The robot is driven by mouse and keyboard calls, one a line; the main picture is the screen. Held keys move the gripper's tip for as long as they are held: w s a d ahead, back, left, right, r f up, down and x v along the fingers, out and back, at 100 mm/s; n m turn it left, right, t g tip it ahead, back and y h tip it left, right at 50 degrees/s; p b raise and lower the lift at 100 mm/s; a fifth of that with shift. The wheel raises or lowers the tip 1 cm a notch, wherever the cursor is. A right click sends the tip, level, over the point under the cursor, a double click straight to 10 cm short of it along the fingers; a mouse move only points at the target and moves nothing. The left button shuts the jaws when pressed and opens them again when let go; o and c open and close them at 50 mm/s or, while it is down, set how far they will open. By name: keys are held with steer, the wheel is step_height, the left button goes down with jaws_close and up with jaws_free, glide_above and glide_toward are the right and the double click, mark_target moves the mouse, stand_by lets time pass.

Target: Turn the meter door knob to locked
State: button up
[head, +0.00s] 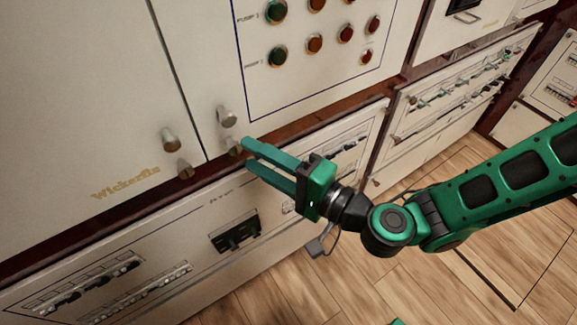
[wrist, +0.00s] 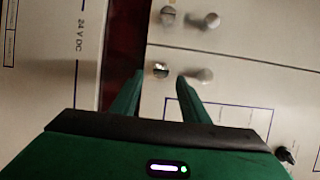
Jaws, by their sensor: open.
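Small silver knobs sit in two pairs along the seam between two cream cabinet doors. In the head view, one pair has an upper knob (head: 227,116) and a lower knob (head: 234,145); the other pair has an upper knob (head: 169,139) and a lower knob (head: 185,168). No label shows which is the meter door knob. My gripper (head: 246,154) is open and empty, its fingertips close to the lower right-hand knob. In the wrist view, that knob (wrist: 160,70) appears between the fingertips (wrist: 160,79); contact cannot be told. Its locked or unlocked position is unclear.
A panel of coloured buttons (head: 315,45) is above and right of my gripper. Breaker rows and a black handle (head: 235,232) are on the lower panels. A dark red gap (wrist: 122,45) runs below the doors.

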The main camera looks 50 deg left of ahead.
steer(key=v, duration=0.7)
steer(key=shift+d, duration=0.25)
steer(key=shift+w, duration=0.1)
